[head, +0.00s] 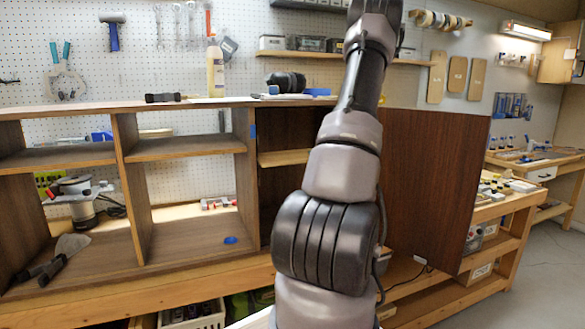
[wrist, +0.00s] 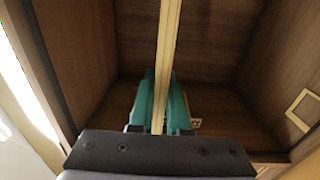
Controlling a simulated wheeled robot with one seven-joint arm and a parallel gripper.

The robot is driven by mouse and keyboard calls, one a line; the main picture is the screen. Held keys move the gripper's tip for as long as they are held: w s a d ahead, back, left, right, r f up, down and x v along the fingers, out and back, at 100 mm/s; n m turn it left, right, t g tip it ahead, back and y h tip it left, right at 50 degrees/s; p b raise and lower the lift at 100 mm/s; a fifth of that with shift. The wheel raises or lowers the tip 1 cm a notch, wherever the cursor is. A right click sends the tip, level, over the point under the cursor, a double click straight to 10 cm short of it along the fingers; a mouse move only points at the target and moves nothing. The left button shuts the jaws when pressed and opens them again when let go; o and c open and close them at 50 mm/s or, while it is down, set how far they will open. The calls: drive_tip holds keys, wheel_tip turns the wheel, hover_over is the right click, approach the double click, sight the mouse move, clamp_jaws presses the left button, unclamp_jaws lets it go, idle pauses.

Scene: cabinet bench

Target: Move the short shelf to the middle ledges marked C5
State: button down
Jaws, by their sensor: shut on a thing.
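The short shelf shows in the wrist view (wrist: 170,45) as a pale wooden strip seen nearly edge-on, running up the middle of the picture inside a dark wood compartment. My gripper (wrist: 163,115) has teal fingers on both sides of this strip and is shut on it. In the head view the pale shelf (head: 284,157) spans the right compartment of the cabinet, partly hidden by my arm. My gripper is not visible in the head view. I cannot read any C5 mark.
A dark door panel (head: 430,185) stands open at the right of the cabinet. A pale square outline (wrist: 303,110) shows on the compartment's side. The left compartments hold a router tool (head: 80,200) and a trowel (head: 62,255).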

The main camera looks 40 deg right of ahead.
sight(306, 152)
drive_tip(key=shift+r, duration=0.9)
drive_tip(key=shift+w, duration=0.1)
drive_tip(key=shift+x, duration=2.95)
drive_tip(key=shift+f, duration=0.15)
drive_tip(key=x, duration=0.7)
drive_tip(key=shift+f, duration=0.3)
drive_tip(key=shift+d+f, duration=0.1)
drive_tip(key=shift+f, duration=0.7)
drive_tip(key=c, duration=0.8)
unclamp_jaws()
drive_tip(key=shift+o, duration=0.3)
drive_tip(key=shift+f, duration=0.1)
drive_tip(key=shift+o, duration=1.3)
